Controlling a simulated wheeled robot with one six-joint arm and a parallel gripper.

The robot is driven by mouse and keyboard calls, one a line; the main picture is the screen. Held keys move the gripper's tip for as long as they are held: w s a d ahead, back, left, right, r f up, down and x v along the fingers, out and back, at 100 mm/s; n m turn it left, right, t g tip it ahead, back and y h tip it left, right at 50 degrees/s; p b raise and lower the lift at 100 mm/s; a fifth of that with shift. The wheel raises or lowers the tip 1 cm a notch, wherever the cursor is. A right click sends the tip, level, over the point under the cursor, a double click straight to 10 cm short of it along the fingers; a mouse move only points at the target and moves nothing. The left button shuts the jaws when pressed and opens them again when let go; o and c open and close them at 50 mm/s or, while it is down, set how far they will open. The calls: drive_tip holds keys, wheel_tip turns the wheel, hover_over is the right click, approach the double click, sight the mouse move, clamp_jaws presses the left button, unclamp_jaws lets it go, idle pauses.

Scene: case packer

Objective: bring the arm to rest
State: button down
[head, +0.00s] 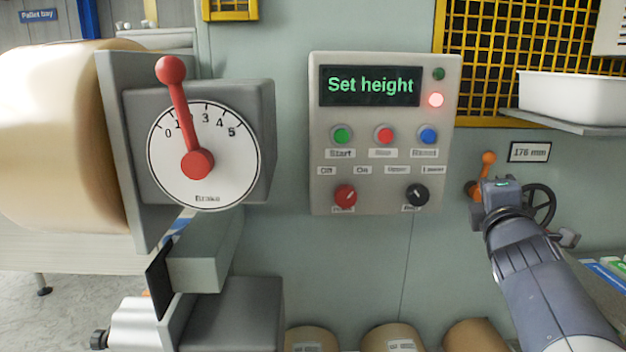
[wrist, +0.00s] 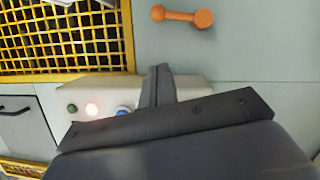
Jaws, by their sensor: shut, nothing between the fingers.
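My arm (head: 548,285) reaches up from the lower right of the head view towards the machine front. My gripper (wrist: 158,72) shows in the wrist view as dark fingers closed together, with nothing held. In the head view its wrist end lies in front of the orange lever and the black handwheel, and the fingertips cannot be made out there. In the wrist view the fingers overlap the edge of the control panel (wrist: 190,90); I cannot tell how far apart they are.
The control panel (head: 385,180) reads "Set height" with a red lamp lit. An orange lever (head: 488,158) and a handwheel (head: 551,203) sit around my wrist. A white bin (head: 570,95) stands on a shelf above. A red-handled dial (head: 240,165) is at left.

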drive_tip(key=f+x, duration=0.1)
drive_tip(key=x, duration=0.9)
drive_tip(key=w+a+f+n+t+y+p, duration=0.1)
drive_tip(key=a+f+n+t+y+p, duration=0.2)
drive_tip(key=n, duration=1)
wheel_tip(320, 180, down, 2)
drive_tip(key=shift+w+f+p, duration=0.2)
drive_tip(key=shift+w+p, duration=0.05)
drive_tip(key=shift+p, duration=0.5)
drive_tip(key=shift+m, duration=0.3)
